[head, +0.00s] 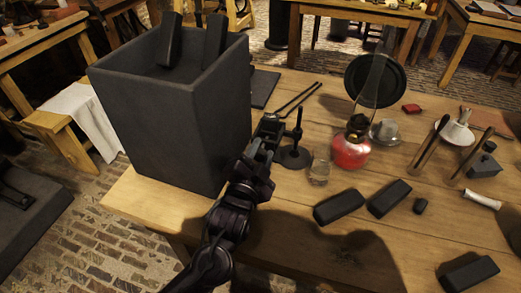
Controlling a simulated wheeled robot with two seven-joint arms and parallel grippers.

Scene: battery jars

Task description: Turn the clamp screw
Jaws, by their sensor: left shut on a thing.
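A small dark stand with a round base (293,157) and a thin upright rod (299,122) is on the wooden table, right of the large dark box. My left gripper (268,127) is just left of the rod, above the table. It is shut on what looks like the clamp screw, which the fingers hide. Two thin dark prongs (300,97) reach away to the upper right behind the gripper. Whether they join the stand cannot be told. My right gripper is not in view.
A tall dark open box (180,125) stands close on the left, with two dark slabs inside. A small glass (319,170) and a red oil lamp (351,148) stand to the right. Dark blocks (389,198) lie nearer the front edge.

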